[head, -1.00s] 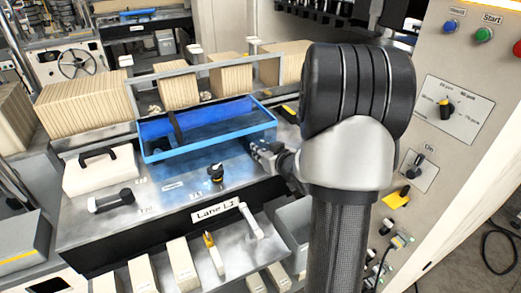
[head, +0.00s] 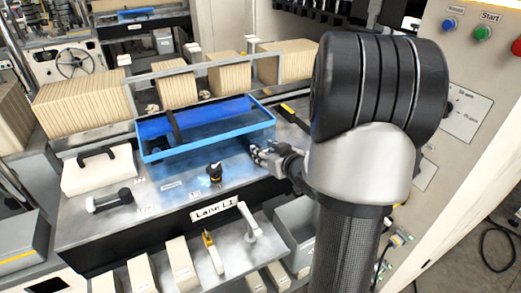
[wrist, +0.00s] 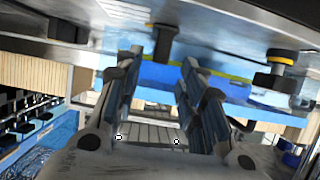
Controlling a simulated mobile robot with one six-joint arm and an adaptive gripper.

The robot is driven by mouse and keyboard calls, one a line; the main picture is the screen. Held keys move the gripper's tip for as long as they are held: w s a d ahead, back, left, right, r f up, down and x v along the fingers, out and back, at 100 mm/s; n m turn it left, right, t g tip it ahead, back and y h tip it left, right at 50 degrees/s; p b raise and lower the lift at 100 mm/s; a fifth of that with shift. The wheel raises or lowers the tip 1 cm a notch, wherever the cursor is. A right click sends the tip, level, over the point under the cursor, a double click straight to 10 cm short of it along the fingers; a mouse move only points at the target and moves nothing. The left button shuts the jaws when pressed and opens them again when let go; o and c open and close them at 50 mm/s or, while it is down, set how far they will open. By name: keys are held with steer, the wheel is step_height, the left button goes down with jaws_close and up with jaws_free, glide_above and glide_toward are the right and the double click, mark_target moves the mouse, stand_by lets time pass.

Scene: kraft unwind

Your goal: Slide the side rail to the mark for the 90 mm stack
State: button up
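A black knob with a yellow ring (head: 215,173) stands on the table in front of the tray, left of my gripper. The wrist view shows two such knobs, one above the fingers (wrist: 163,40) and one to the right (wrist: 280,65). Small scale labels (head: 172,185) lie on the table, too small to read surely. I cannot tell which part is the side rail.
A cream block with a black handle (head: 98,172) and a black-and-white cylinder (head: 112,202) are on the table's left. Stacks of brown sheets (head: 85,105) stand behind. The Lane L1 plate (head: 213,211) marks the front edge. A control panel (head: 470,60) rises at right.

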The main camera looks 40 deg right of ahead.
steer(key=v, duration=0.8)
stand_by(0.4)
